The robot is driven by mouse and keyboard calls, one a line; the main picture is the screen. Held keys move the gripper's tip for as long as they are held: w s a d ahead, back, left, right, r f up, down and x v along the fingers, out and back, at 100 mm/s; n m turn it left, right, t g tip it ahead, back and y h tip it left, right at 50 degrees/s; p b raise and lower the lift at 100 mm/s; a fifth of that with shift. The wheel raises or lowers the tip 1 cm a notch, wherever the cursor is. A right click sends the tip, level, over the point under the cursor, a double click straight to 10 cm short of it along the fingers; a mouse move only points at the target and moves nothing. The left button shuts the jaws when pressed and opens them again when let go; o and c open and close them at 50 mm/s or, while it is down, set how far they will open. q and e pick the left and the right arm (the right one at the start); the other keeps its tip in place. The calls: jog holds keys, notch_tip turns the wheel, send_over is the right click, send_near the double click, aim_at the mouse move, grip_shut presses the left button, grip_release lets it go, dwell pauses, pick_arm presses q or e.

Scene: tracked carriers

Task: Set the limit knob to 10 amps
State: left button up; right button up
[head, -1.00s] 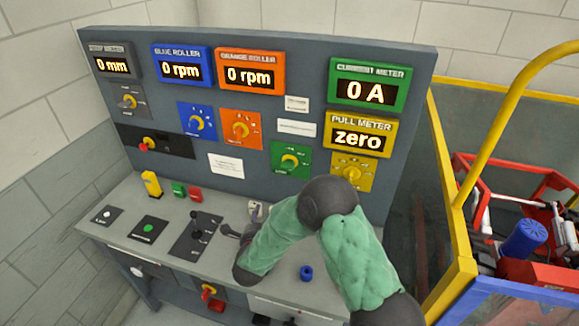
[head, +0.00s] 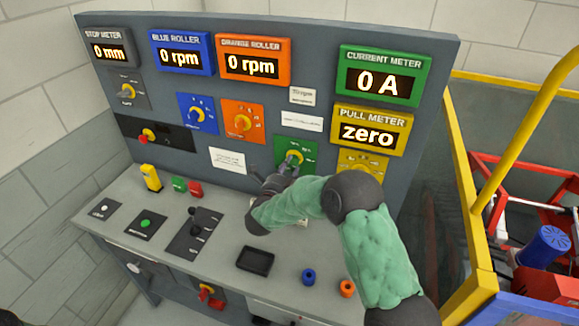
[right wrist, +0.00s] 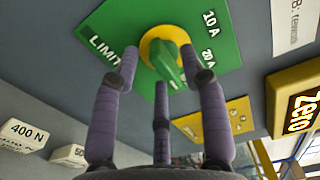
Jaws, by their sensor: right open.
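The limit knob (head: 293,157) sits on a green plate (head: 310,149) in the panel's lower middle. In the right wrist view the knob (right wrist: 167,58) is a green handle on a yellow ring, on the plate (right wrist: 110,20) marked LIMIT, 10 A and 20 A. I cannot tell its exact setting. My right gripper (head: 281,176) is just in front of the knob. In the right wrist view the gripper (right wrist: 162,80) is open, its fingers spread below and to both sides of the knob; contact is unclear. The current meter (head: 383,79) reads 0 A. My left gripper is out of view.
The yellow pull meter (head: 368,133) reads zero, above a yellow dial plate (head: 362,162). An orange knob (head: 242,122) is to the left. On the desk are a black tray (head: 255,261), a blue ring (head: 309,277) and an orange ring (head: 347,288).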

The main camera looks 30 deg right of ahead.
jog(key=shift+x, duration=0.8)
grip_shut()
